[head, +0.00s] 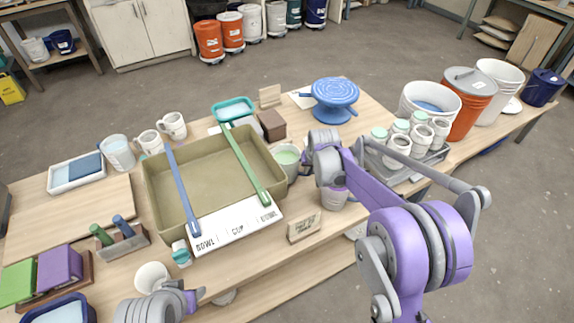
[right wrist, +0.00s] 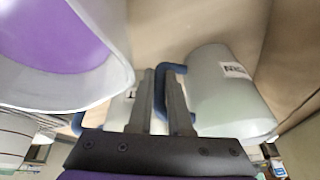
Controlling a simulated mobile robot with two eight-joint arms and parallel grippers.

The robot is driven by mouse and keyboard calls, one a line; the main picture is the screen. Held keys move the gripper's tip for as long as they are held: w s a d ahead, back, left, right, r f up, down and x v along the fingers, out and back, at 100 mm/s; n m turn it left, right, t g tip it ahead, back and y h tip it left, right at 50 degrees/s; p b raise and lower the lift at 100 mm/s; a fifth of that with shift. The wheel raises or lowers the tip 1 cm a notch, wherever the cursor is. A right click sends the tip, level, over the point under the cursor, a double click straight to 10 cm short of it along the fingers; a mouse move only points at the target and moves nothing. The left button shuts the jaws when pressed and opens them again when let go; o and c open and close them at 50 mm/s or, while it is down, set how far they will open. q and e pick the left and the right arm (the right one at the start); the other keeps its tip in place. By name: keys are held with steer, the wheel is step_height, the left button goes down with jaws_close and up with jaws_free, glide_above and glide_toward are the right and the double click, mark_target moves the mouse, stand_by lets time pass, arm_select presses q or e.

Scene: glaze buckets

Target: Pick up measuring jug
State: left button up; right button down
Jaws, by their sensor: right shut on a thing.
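A pale grey jug (right wrist: 228,92) with a dark blue handle (right wrist: 161,92) and a white printed label lies at the right of the right wrist view. My right gripper (right wrist: 157,92) is shut on that handle, one dark finger to each side of it. In the head view my right gripper (head: 328,160) is over the table, right of the green-glaze container (head: 287,159); my own arm hides its fingertips and the jug cannot be made out there. My left gripper (head: 190,297) is low at the front left; its jaws are too unclear to judge.
A tan basin (head: 200,168), a blue turntable (head: 334,92), several white jars (head: 397,146) and a small sign (head: 304,227) stand around.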

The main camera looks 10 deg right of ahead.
steer(key=shift+r, duration=0.15)
steer(key=shift+r, duration=4.8)
steer(key=shift+r, duration=0.1)
